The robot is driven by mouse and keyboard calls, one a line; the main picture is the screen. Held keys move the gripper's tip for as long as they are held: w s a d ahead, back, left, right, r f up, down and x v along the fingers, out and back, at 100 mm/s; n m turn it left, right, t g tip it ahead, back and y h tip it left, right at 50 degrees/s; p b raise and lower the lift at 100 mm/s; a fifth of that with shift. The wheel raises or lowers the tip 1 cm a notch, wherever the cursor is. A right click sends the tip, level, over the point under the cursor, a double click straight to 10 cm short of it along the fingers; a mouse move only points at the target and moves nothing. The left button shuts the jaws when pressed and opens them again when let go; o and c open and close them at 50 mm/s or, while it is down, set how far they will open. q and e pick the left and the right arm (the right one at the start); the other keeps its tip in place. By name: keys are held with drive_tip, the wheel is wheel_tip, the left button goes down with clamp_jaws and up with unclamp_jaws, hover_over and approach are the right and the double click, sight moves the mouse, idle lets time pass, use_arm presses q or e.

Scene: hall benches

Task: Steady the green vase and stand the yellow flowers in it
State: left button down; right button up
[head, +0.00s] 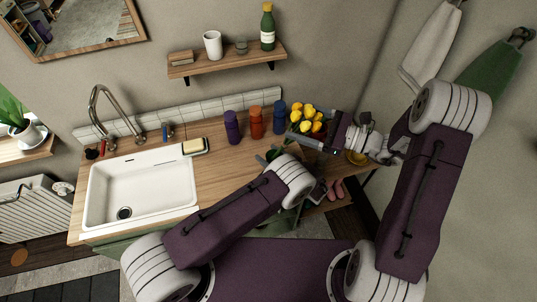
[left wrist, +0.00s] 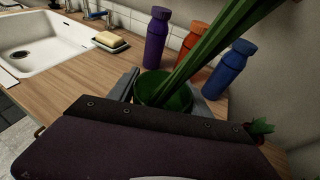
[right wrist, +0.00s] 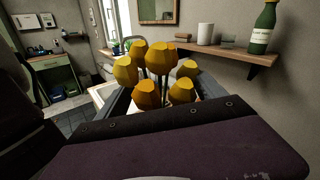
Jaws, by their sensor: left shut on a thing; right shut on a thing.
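The green vase (left wrist: 150,93) stands on the wooden counter in the left wrist view. My left gripper's fingers (left wrist: 128,88) are shut on it from both sides; in the head view this gripper (head: 271,163) is partly hidden by its arm. The yellow flowers (head: 306,119) are held upright but tilted by my right gripper (head: 312,143). Their blooms (right wrist: 152,85) show between the fingers in the right wrist view. In the left wrist view the green stems (left wrist: 213,52) slant down to the vase mouth. I cannot tell whether their ends are inside or just above it.
Purple (head: 232,127), orange (head: 256,122) and blue (head: 279,118) bottles stand close behind the vase. A white sink (head: 140,190) and a soap on a dish (head: 194,147) are to the left. A shelf (head: 228,62) with a green bottle (head: 267,27) hangs above.

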drive_tip(key=shift+f, duration=0.9)
drive_tip(key=o, duration=1.4)
drive_tip(key=shift+o, duration=0.2)
drive_tip(key=v, duration=1.2)
use_arm(q)
drive_tip(key=shift+c, duration=2)
unclamp_jaws()
